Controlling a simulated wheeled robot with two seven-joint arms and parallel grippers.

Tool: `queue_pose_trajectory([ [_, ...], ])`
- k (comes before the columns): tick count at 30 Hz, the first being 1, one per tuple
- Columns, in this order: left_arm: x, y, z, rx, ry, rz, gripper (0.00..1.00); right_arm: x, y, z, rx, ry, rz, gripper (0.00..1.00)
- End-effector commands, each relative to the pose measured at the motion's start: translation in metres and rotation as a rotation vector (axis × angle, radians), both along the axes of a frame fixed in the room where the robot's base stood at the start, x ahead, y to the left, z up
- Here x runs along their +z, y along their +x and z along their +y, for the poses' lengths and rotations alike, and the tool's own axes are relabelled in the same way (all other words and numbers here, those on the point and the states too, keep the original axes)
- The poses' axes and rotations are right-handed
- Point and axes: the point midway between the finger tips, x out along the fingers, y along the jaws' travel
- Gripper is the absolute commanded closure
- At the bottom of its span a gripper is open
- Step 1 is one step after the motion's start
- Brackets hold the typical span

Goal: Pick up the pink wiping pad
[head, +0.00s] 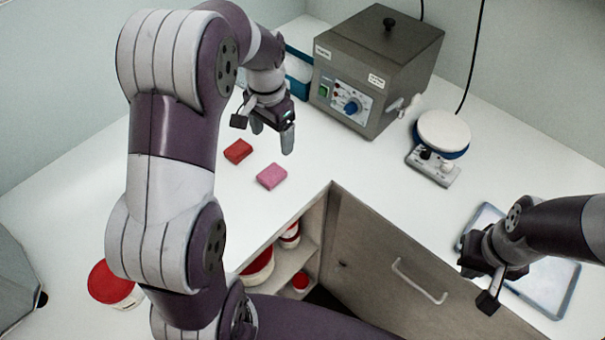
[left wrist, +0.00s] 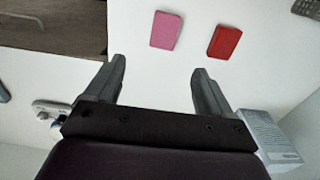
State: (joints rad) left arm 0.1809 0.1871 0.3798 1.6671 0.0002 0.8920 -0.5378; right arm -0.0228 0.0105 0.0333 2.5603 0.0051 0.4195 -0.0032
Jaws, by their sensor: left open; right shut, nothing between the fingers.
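The pink wiping pad (head: 271,176) lies flat on the white counter, near the counter's inner corner. A red pad (head: 238,151) lies just to its left and a little farther back. My left gripper (head: 273,140) is open and empty, above the counter behind and beside the pads. In the left wrist view the pink pad (left wrist: 166,30) and the red pad (left wrist: 224,42) lie beyond the open fingertips (left wrist: 158,68), not touching them. My right gripper (head: 490,280) is at the right, over the counter's front edge by a tray; its fingertips are mostly hidden.
A grey box-shaped machine (head: 375,65) with a dial stands at the back. A round white-topped device (head: 442,135) is beside it. A pale blue-rimmed tray (head: 562,300) lies at right. Red-lidded tubs (head: 112,284) stand at left and on shelves below. The counter around the pads is clear.

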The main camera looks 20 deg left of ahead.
Motion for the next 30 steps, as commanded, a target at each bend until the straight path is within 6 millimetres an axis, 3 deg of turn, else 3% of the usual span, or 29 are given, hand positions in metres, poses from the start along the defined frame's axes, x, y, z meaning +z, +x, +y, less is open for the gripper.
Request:
queue_pose_trajectory([
  [3, -0.009, -0.004, -0.001, -0.037, -0.003, 0.021, 0.17, 0.001, 0.0, 0.0, 0.0, 0.0, 0.0, 1.0],
  [9, -0.054, -0.005, 0.0, -0.038, -0.003, 0.022, 0.17, 0.006, 0.0, 0.0, 0.0, 0.0, 0.0, 1.0],
  [16, -0.084, -0.004, 0.002, -0.036, -0.004, 0.02, 0.17, 0.012, 0.0, 0.0, 0.0, 0.0, 0.0, 1.0],
  [21, -0.116, -0.002, 0.006, -0.035, -0.004, 0.02, 0.17, 0.019, 0.0, 0.0, 0.0, 0.0, 0.0, 1.0],
  [30, -0.128, -0.001, 0.006, -0.036, -0.002, 0.015, 0.17, 0.019, 0.0, 0.0, 0.0, 0.0, 0.0, 1.0],
])
